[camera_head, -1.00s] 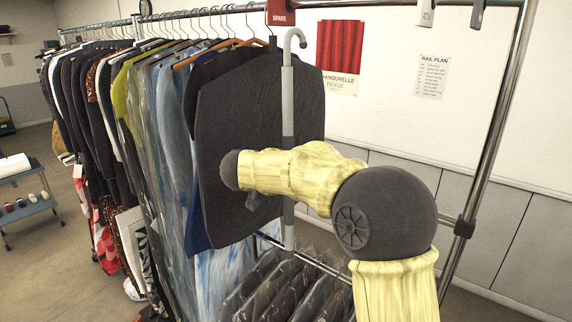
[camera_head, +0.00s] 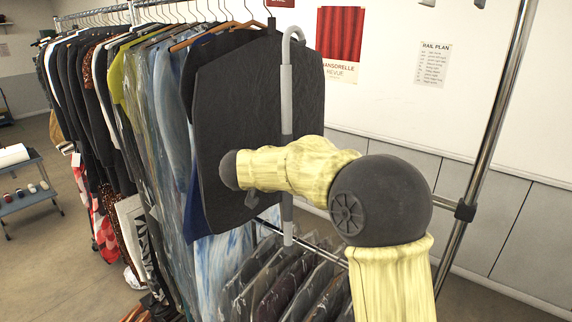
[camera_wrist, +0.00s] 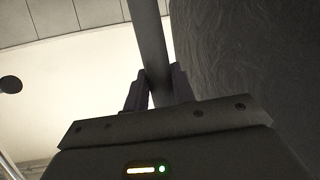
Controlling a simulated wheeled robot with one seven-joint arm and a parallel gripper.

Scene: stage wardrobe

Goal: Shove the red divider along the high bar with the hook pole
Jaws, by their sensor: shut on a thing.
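The red divider (camera_head: 281,2), a tag on the high bar, shows only its lower edge at the top of the head view. The grey hook pole (camera_head: 287,95) stands nearly upright, its curved hook at the top, below the divider in the picture. My arm crosses in front of its middle. In the wrist view the pole (camera_wrist: 148,40) runs between the fingers of my gripper (camera_wrist: 160,88), which is shut on it. The gripper is mostly hidden behind my arm in the head view. The high bar (camera_head: 98,11) shows at upper left; its nearer part is out of frame.
A large dark garment bag (camera_head: 235,110) hangs right behind and left of the pole, also close beside the gripper in the wrist view. Several garments fill the rail leftward. A chrome upright (camera_head: 497,110) stands right. Bagged clothes (camera_head: 285,280) hang on a lower rail.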

